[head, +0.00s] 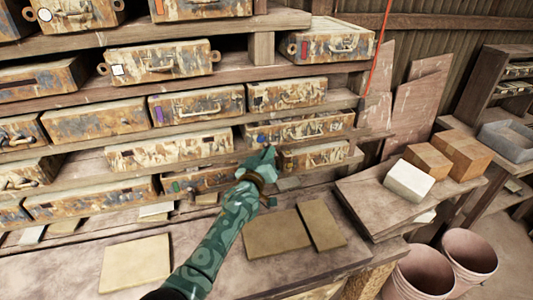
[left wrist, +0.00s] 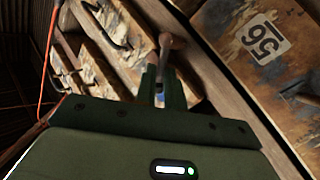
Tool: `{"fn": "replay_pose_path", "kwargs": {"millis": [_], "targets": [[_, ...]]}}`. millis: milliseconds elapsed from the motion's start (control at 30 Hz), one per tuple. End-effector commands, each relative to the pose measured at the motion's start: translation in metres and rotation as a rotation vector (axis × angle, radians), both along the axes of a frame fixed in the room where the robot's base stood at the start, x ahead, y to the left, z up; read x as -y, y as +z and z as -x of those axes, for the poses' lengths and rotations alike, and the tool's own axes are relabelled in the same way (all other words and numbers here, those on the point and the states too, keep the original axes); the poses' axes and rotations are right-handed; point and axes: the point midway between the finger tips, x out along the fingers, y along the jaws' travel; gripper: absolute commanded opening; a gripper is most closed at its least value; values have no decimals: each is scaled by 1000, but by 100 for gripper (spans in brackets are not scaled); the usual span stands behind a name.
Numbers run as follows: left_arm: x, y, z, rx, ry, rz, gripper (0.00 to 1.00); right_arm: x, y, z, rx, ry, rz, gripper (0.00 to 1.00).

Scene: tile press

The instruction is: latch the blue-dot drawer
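The drawer with a small blue mark (head: 300,128) at its left end is in the right part of the rack in the head view. Its front is rusty and worn, with a long handle. My left gripper (head: 266,158) is at its lower left, in front of the shelf edge, and covers part of the view there. In the left wrist view the two fingers (left wrist: 163,85) stand close together at a small brownish peg or lever (left wrist: 167,48) beside a shelf board. I cannot tell whether they grip it. My right gripper is out of view.
Flat tan slabs (head: 275,233) lie on the bench in front. Boxes (head: 462,157) stand on a side table, with pinkish buckets (head: 470,254) at lower right.

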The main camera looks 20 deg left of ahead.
Motion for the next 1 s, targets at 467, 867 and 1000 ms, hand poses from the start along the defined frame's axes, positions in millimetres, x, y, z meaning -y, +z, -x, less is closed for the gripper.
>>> {"fn": "replay_pose_path", "kwargs": {"millis": [467,867,1000], "targets": [[0,-1,12,-1,-1,2,31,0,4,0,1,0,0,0],[-4,-9,113,-4,0,0,31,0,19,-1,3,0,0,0],[-5,-12,142,-3,0,-1,31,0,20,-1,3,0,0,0]]}}
